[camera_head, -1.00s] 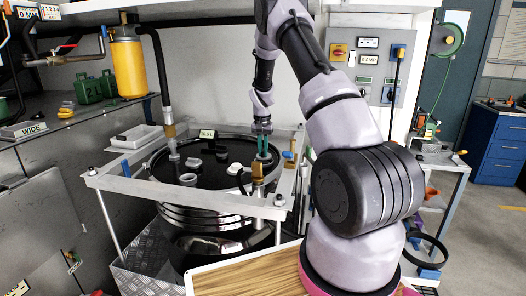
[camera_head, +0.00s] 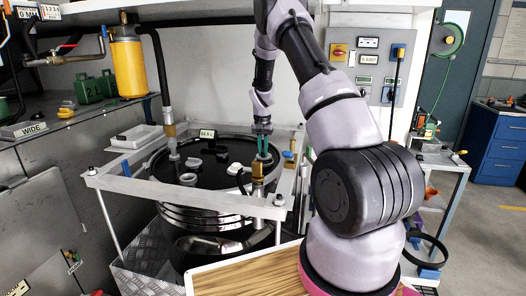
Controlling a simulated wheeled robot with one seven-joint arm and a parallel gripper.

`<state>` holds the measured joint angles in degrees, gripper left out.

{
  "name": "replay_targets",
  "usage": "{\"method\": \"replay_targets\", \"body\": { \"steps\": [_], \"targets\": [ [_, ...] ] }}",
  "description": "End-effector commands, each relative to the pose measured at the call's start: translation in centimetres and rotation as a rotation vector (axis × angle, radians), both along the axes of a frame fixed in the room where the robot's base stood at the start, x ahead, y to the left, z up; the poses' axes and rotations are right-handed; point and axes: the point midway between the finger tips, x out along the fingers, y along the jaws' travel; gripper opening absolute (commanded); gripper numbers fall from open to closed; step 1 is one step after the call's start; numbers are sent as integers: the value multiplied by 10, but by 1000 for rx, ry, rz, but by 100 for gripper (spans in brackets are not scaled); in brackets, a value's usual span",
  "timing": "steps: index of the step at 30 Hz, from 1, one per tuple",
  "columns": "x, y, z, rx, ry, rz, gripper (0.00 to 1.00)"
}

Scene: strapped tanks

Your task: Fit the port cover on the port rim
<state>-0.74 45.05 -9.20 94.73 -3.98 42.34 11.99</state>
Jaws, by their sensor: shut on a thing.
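My gripper (camera_head: 262,155) has teal fingers and points down over the right side of the black tank top, close above or beside a brass fitting (camera_head: 258,173). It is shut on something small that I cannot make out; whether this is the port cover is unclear. A pale open ring (camera_head: 188,179), which looks like the port rim, stands on the left front of the tank lid. A small white piece (camera_head: 234,168) lies just left of my gripper, by a dark loop. Pale cap-like pieces (camera_head: 194,162) sit farther back on the lid.
A pale metal frame (camera_head: 180,196) on posts surrounds the black tank (camera_head: 205,216), with a blue-handled part (camera_head: 289,156) at its right. A wood-topped surface (camera_head: 245,275) lies in front.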

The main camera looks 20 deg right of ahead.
Motion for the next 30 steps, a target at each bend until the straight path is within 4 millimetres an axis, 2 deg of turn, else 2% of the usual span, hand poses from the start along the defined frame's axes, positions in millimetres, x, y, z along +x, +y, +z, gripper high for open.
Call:
{"method": "replay_targets", "body": {
  "steps": [27,28,30],
  "targets": [
    [0,0,-22,0,0,-1,0],
    [0,0,-22,0,0,-1,22],
    [0,0,-22,0,0,-1,49]
  ]
}}
